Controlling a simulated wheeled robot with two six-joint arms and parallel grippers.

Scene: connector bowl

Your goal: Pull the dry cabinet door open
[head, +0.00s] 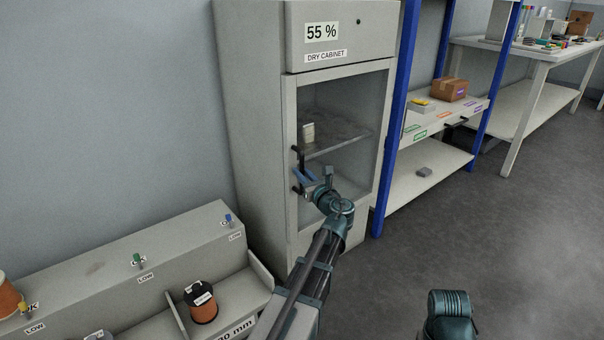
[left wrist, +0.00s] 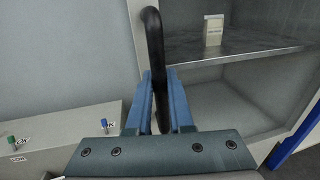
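The grey dry cabinet (head: 250,110) stands against the wall, with a "55 %" sign on its top panel. Its door (head: 289,110) has a large window and looks closed. A black upright bar handle (head: 301,158) is on the door's left side; it also shows in the left wrist view (left wrist: 155,45). My left gripper (head: 306,180) is at the lower part of the handle. In the left wrist view its blue fingers (left wrist: 164,105) lie on both sides of the bar with no clear gap, so it looks shut on it. My right gripper is not in view.
Inside the cabinet a small pale box (head: 308,132) stands on a shelf. A low grey spool bench (head: 95,268) is left of the cabinet. A blue-post rack (head: 398,110) stands close on the right. The floor (head: 500,240) in front is clear.

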